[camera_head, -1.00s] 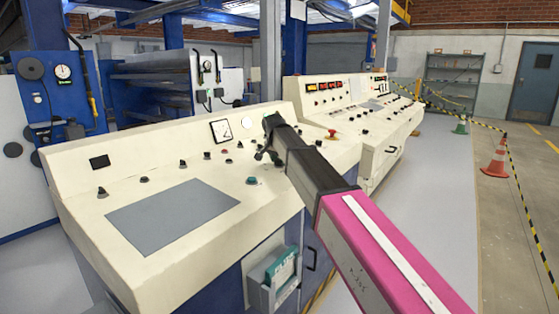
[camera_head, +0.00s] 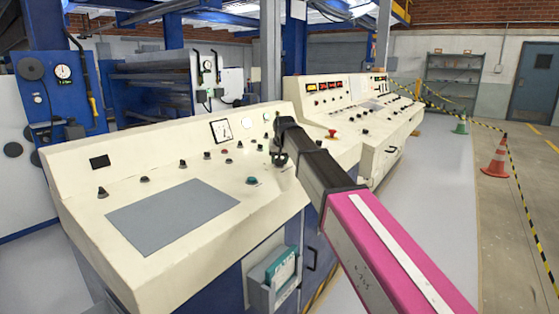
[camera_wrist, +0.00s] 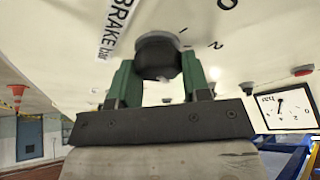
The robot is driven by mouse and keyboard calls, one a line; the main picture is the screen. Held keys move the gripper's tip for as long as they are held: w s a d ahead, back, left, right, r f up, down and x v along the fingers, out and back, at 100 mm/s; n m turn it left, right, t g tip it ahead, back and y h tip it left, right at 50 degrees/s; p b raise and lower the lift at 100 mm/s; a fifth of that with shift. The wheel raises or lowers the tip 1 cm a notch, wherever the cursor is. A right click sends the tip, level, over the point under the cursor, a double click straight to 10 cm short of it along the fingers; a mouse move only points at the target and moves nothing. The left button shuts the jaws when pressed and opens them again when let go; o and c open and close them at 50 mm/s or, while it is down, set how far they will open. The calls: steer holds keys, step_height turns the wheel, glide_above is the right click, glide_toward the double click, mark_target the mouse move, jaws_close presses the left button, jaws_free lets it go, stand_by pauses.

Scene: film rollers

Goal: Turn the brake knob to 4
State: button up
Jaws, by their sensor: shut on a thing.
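The brake knob (camera_wrist: 157,57) is a dark round knob on the cream console panel, beside the printed label "BRAKE bar" (camera_wrist: 115,28). Scale figures including 0 and 2 are printed around it. My gripper (camera_wrist: 158,72) has its two green fingers on either side of the knob, shut on it. The number the knob points to cannot be read. In the head view, my gripper (camera_head: 279,152) is at the right part of the console (camera_head: 105,215) and hides the knob.
A white square gauge (camera_head: 221,131) is on the console's upright face; it also shows in the wrist view (camera_wrist: 287,107). Several small knobs and buttons (camera_head: 207,155) and a teal button (camera_head: 252,180) are to the left of my gripper. A second console (camera_head: 350,120) stands behind.

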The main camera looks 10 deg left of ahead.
steer(key=shift+n+y, duration=0.4)
steer(key=shift+n, duration=0.7)
steer(key=o, duration=0.9)
steer(key=v, duration=1)
steer(key=shift+d+r, duration=0.15)
steer(key=shift+r, duration=0.25)
